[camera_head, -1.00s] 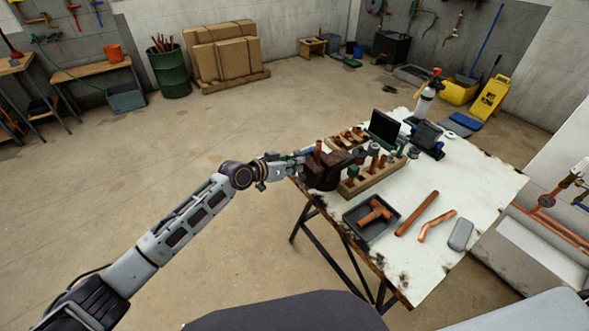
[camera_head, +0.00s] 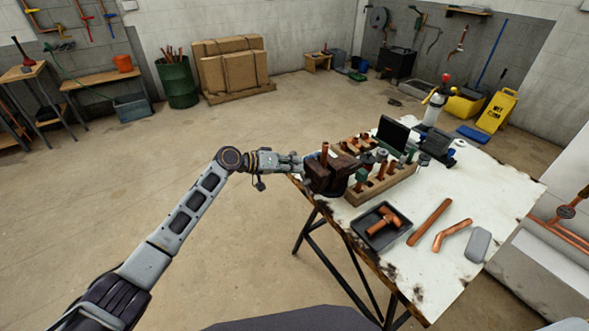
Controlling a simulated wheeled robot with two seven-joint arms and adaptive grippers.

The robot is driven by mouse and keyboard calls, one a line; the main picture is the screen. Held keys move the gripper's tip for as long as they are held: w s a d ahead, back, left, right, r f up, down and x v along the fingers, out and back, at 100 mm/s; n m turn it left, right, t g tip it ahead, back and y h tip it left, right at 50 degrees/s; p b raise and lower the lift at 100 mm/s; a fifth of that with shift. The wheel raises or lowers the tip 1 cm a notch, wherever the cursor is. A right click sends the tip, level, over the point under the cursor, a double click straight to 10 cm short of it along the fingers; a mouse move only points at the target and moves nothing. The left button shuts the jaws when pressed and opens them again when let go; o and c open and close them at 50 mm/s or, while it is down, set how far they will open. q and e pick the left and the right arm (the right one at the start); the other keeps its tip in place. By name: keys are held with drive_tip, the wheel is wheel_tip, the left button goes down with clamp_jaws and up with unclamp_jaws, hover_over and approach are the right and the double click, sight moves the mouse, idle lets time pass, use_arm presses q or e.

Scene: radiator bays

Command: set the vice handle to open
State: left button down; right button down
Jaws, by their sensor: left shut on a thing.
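The vice (camera_head: 328,177) is a dark rusty brown block at the left edge of the white worktable, with an upright copper pipe (camera_head: 324,154) at its jaws. My left gripper (camera_head: 297,165) reaches in from the left and is at the vice's left side. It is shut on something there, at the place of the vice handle. The handle itself is too small and too covered by the gripper to make out, so its position cannot be told. My right gripper is not in view.
The worktable (camera_head: 505,195) holds a wooden rack (camera_head: 385,187) with fittings right beside the vice. A grey tray (camera_head: 400,239) with a copper tee, loose copper pipes (camera_head: 430,221) and a gas torch bottle (camera_head: 436,102) are also on it. The floor left of the table is clear.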

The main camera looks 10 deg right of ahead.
use_arm(q)
drive_tip(key=shift+w+r+n+h+b, duration=0.3)
drive_tip(key=shift+w+n+h+b, duration=0.1)
drive_tip(key=shift+w+n+b, duration=0.25)
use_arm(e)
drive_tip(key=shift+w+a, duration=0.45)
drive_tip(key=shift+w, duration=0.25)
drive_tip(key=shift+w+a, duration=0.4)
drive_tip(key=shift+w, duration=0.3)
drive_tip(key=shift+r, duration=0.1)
use_arm(q)
drive_tip(key=c, duration=1.6)
unclamp_jaws()
drive_tip(key=shift+d, duration=0.15)
drive_tip(key=shift+o, duration=0.5)
drive_tip(key=shift+w+d+f, duration=0.15)
drive_tip(key=shift+w+f, duration=0.05)
drive_tip(key=shift+f, duration=0.2)
drive_tip(key=shift+s+f+g, duration=0.15)
drive_tip(key=shift+f+g, duration=0.05)
drive_tip(key=shift+g, duration=0.1)
drive_tip(key=shift+a+f, duration=0.1)
drive_tip(key=shift+a, duration=0.1)
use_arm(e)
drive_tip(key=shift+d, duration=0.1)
